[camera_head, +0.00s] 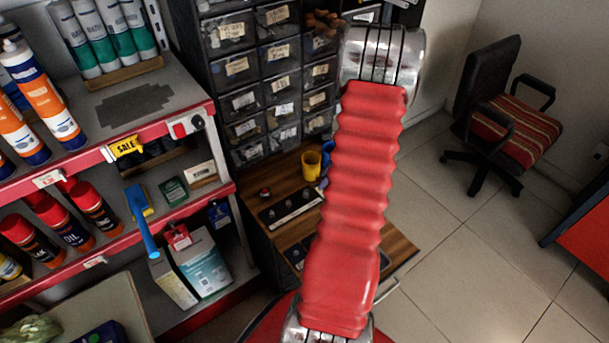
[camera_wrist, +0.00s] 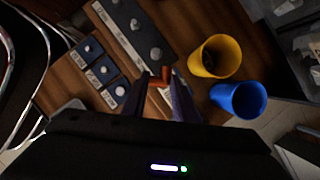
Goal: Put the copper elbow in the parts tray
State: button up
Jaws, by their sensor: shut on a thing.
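In the wrist view my gripper (camera_wrist: 160,86) points down over a wooden bench top, its two dark fingers close together. They are shut on the small orange-brown copper elbow (camera_wrist: 160,79), which shows at the fingertips. In the head view the red-sleeved arm hides the gripper and the elbow. I cannot make out for certain which thing is the parts tray. A long dark strip (camera_wrist: 119,31) with round knobs and a pale label edge lies up and left of the fingers.
A yellow cup (camera_wrist: 221,57) and a blue cup (camera_wrist: 239,99) stand close right of the fingers. Small dark squares with pale round pieces (camera_wrist: 91,49) lie at left. In the head view, a drawer cabinet (camera_head: 243,70) rises behind the bench (camera_head: 247,179), and stocked shelves (camera_head: 190,131) stand left.

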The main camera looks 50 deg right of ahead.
jog(key=shift+s+d, duration=0.35)
jog(key=shift+s, duration=0.35)
jog(key=shift+s+d, duration=0.4)
jog(key=shift+s, duration=0.3)
jog(key=shift+s+d, duration=0.35)
jog(key=shift+s, duration=0.35)
